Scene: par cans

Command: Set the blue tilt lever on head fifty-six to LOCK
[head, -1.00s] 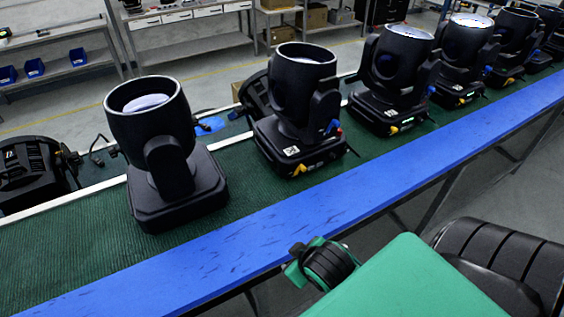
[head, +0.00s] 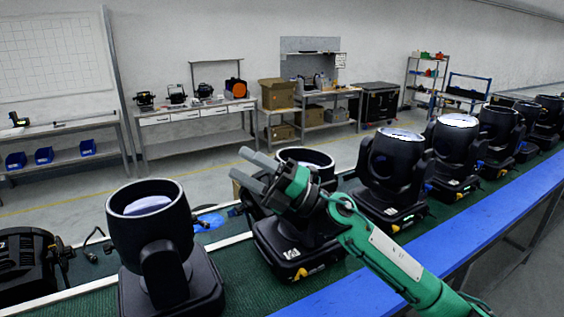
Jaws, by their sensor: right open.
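Several black moving heads stand in a row on a green belt (head: 85,303). No number can be read, so I cannot tell which is head fifty-six. The nearest head (head: 152,225) is at the left. The second head (head: 290,250) is partly hidden behind my right gripper (head: 240,164), and no blue lever shows on it now. A small blue part, perhaps a lever, shows on the third head (head: 390,165) at its right side (head: 428,187). My right gripper is open and empty, its grey fingers pointing left, up at the second head's upper part in the picture. My left gripper is out of view.
A blue rail (head: 500,213) runs along the belt's near side, with my right arm reaching across it. Another black unit (head: 30,262) lies beyond the belt at the left. Workbenches (head: 190,118) and a black case (head: 380,103) stand along the back wall, with clear floor between.

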